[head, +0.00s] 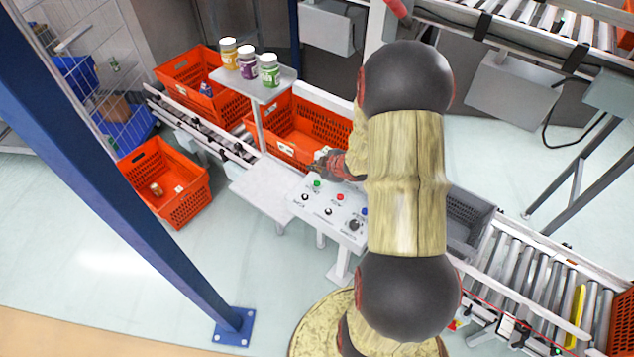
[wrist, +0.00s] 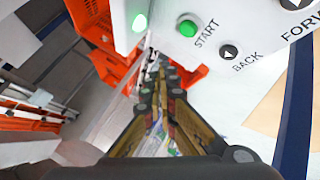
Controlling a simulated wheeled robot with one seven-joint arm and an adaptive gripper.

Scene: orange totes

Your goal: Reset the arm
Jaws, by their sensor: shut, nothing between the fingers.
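My gripper (wrist: 160,75) shows in the wrist view with its two fingers together and nothing between them. Its tips are close beside a white control panel with a green START button (wrist: 187,28). In the head view my gripper (head: 322,157) is small and partly hidden by my own arm (head: 405,180). It is near the front of an orange tote (head: 300,125) and above the far edge of the control panel (head: 325,215). I cannot tell whether it touches the panel or the tote.
Three jars stand on a small raised shelf (head: 255,85) at the back. Another orange tote (head: 185,70) sits on the conveyor, and one stands on the floor at left (head: 165,180). A blue post (head: 120,170) crosses the left. A grey tote (head: 468,215) is right of my arm.

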